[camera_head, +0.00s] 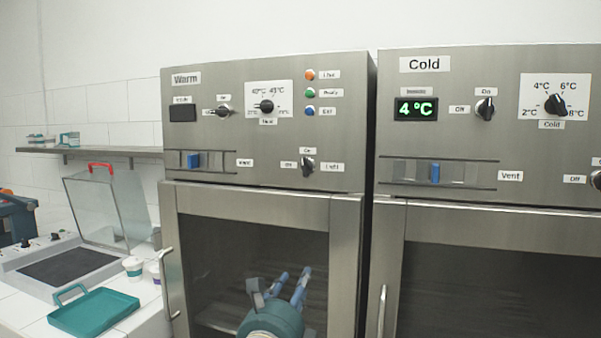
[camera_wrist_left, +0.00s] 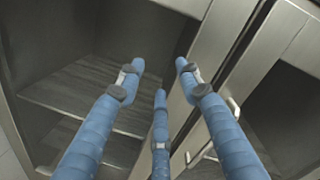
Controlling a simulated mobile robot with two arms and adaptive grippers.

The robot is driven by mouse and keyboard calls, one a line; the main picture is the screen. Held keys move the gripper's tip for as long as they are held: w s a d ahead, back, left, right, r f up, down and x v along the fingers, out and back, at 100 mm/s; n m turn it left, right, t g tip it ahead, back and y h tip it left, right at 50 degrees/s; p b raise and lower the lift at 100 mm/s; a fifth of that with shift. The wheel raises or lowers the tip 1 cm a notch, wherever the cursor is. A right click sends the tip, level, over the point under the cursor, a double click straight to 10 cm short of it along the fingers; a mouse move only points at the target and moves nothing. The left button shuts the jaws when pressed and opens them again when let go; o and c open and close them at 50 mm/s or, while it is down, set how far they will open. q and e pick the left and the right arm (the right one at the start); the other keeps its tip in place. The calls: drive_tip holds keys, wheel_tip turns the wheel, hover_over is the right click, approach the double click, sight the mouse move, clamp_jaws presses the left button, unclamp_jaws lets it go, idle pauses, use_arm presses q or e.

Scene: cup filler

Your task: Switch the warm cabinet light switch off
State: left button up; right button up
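The warm cabinet (camera_head: 270,72) stands left of centre in the head view. Its light switch (camera_head: 308,167) is a dark rotary knob on the lower right of the panel, with labels above and at both sides. The knob looks upright, pointing at the label above, which seems to read On. My left gripper (camera_head: 280,279) is in front of the glass door, below the light switch and apart from it. In the left wrist view (camera_wrist_left: 159,75) its three blue fingers are spread and empty. My right gripper is not in view.
Another knob (camera_head: 225,111), a temperature dial (camera_head: 266,106) and a blue vent slider (camera_head: 193,160) share the warm panel. The door handle (camera_head: 167,284) sticks out at left. The cold cabinet (camera_head: 480,68) stands close at right. A teal tray (camera_head: 98,312) lies on the left counter.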

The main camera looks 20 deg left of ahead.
sight(305, 167)
use_arm(q)
wheel_tip(305, 167, up, 18)
drive_tip(key=w+a+r+m+t, duration=0.15)
drive_tip(key=m+t, duration=0.25)
drive_tip(key=m, duration=0.4)
drive_tip(key=x, duration=0.7)
drive_tip(key=p+x, duration=0.1)
drive_tip(key=x, duration=0.2)
drive_tip(key=shift+w+a+f, duration=0.35)
clamp_jaws()
